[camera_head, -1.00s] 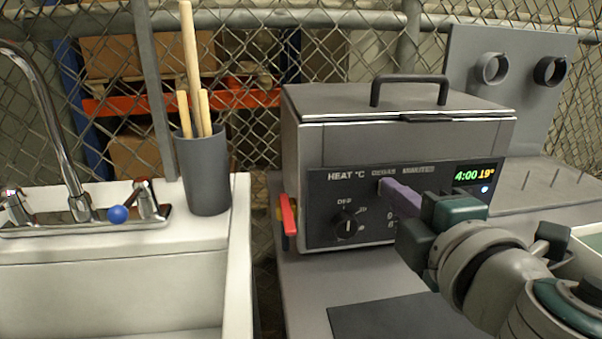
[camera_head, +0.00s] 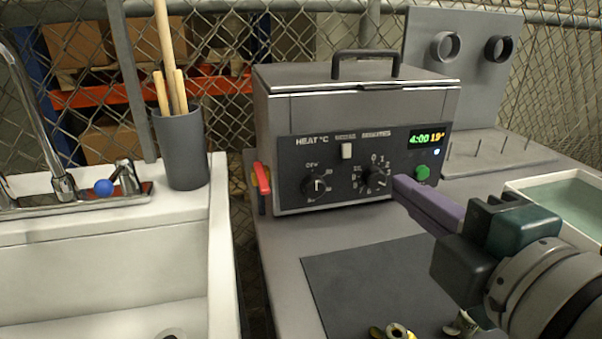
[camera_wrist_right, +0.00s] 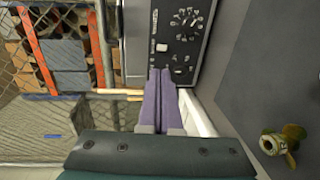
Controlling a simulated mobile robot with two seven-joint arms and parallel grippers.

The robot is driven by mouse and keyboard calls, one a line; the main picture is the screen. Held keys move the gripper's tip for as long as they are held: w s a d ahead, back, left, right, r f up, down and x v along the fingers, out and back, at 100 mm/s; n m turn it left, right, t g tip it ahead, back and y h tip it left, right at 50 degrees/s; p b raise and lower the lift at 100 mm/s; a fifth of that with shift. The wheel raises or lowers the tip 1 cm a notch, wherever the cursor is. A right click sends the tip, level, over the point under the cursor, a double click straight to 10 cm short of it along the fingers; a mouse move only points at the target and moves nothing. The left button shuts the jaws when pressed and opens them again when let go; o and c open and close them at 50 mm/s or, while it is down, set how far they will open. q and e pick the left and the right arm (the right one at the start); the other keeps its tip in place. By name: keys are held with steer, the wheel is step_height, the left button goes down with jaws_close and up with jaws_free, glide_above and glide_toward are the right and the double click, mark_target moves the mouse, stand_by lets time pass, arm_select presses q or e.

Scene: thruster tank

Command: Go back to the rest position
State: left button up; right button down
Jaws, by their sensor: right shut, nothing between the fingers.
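My right gripper (camera_head: 403,186) comes in from the right in the head view, with its purple fingers pointing left toward the tank's panel. The fingers are together and empty; they also show in the right wrist view (camera_wrist_right: 160,80). The fingertips are in front of the lower right of the panel, near the minutes dial (camera_head: 374,178); I cannot tell the exact gap. The metal thruster tank (camera_head: 362,107) has its lid closed. Its display reads 4:00 and 19°, and a green button (camera_head: 422,173) sits below it. My left gripper is out of view.
A dark mat (camera_head: 360,280) lies in front of the tank, with brass propeller parts (camera_head: 395,331) at its front edge. A white tray (camera_head: 520,187) stands at right. A sink (camera_head: 100,245) and a grey cup of wooden sticks (camera_head: 181,150) are at left. A wire fence stands behind.

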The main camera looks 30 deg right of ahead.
steer(key=shift+s+a, duration=0.1)
steer(key=shift+s, duration=0.35)
steer(key=shift+r, duration=0.1)
steer(key=s+d+r+m+g+h+p, duration=0.2)
steer(key=s+d+r+m+g+p, duration=0.15)
steer(key=m+g+p, duration=0.4)
steer(key=s+a+r+m+g+y+p, duration=0.3)
steer(key=s+a+m+g+y+p, duration=0.25)
steer(key=s+a+p, duration=0.4)
step_height(320, 180, up, 35)
steer(key=p, duration=3.5)
steer(key=shift+d+p, duration=0.25)
steer(key=shift+p, duration=0.15)
steer(key=shift+f+y, duration=0.1)
steer(key=shift+y, duration=0.15)
